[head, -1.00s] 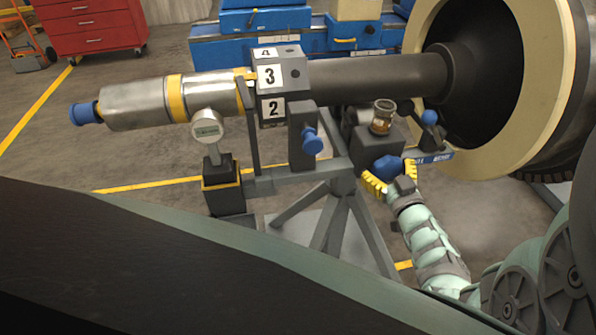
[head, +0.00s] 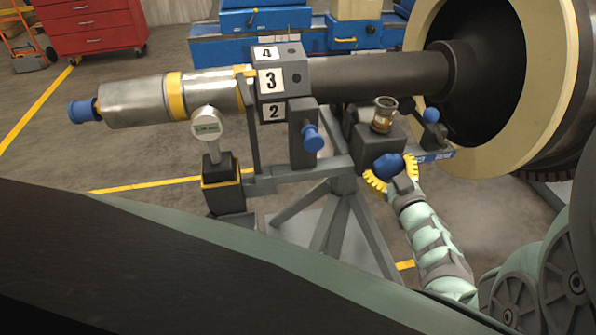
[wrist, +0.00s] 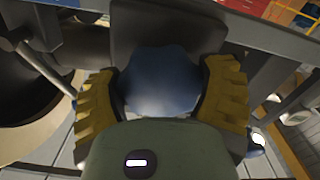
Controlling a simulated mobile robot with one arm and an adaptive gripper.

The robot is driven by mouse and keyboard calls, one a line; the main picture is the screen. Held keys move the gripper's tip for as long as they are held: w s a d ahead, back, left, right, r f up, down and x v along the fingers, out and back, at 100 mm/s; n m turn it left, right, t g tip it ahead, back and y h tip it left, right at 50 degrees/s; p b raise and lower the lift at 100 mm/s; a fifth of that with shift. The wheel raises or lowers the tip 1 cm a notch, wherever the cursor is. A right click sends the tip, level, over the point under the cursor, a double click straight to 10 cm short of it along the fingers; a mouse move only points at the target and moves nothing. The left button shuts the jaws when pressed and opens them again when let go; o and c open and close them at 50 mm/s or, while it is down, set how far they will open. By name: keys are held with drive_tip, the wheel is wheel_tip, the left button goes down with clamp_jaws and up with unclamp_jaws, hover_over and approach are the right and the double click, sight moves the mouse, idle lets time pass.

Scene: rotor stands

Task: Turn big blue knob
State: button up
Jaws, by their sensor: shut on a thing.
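The big blue knob (head: 388,167) is on the front of the dark block on the rotor stand, below the small glass oil cup. My gripper (head: 391,174) has its yellow ribbed fingers on both sides of the knob. In the wrist view the lobed blue knob (wrist: 160,82) fills the space between the two yellow fingers of my gripper (wrist: 162,92). The fingers are shut on the knob. Its lower part is hidden by my gripper's palm.
A smaller blue knob (head: 431,115) is just right of the oil cup (head: 382,114). Another blue knob (head: 313,138) is on the stand's post to the left. A dial gauge (head: 206,126) stands further left. The large rotor disc (head: 500,165) is close on the right.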

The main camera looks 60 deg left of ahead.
drive_tip(key=n+b, duration=0.2)
drive_tip(key=n, duration=0.3)
drive_tip(key=shift+n+b, duration=0.8)
drive_tip(key=shift+n, duration=0.2)
drive_tip(key=o, duration=1.1)
drive_tip(key=shift+d+r, duration=0.1)
drive_tip(key=v, duration=1.2)
drive_tip(key=shift+w, duration=0.1)
